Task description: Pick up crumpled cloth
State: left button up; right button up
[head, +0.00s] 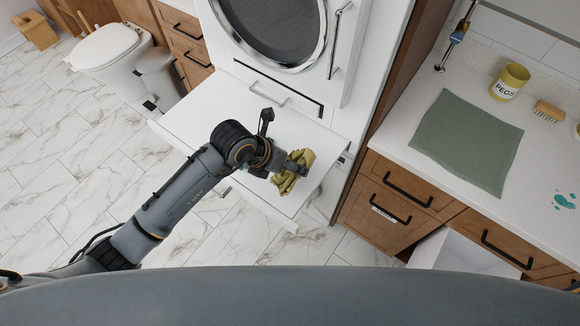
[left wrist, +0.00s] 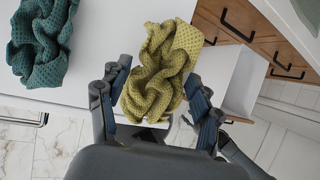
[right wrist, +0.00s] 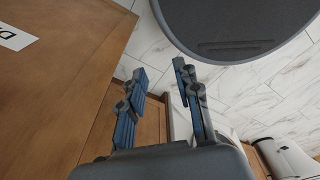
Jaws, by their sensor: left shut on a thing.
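A crumpled olive-yellow cloth (head: 292,180) is at the right side of the white pull-out shelf (head: 215,112). It shows large in the left wrist view (left wrist: 158,70), bunched between the fingers. My left gripper (head: 297,163) is shut on this cloth, with one finger on each side of it. Whether the cloth touches the shelf is unclear. A crumpled teal cloth (left wrist: 42,42) lies on the shelf in the left wrist view; in the head view my arm seems to hide it. My right gripper (right wrist: 160,75) is open and empty beside a wooden cabinet panel (right wrist: 60,70).
A white front-loading machine (head: 340,60) stands behind the shelf. At right, a counter holds a flat green cloth (head: 467,140), a pegs tin (head: 509,82), a brush (head: 549,111) and a teal spill (head: 564,201). An open drawer (head: 450,254) is below. A toilet (head: 105,48) stands at far left.

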pick_arm(q)
jog(key=s+r, duration=0.2)
jog(key=s+r+b, duration=0.1)
jog(key=shift+s+a+r, duration=0.2)
jog(key=shift+a+r, duration=0.1)
jog(key=shift+r, duration=0.1)
jog(key=s+a+r+b, duration=0.1)
jog(key=s+r, duration=0.3)
jog(key=s, duration=0.4)
jog(key=shift+s+a+b, duration=0.2)
jog(key=shift+s+b, duration=0.05)
jog(key=shift+b, duration=0.55)
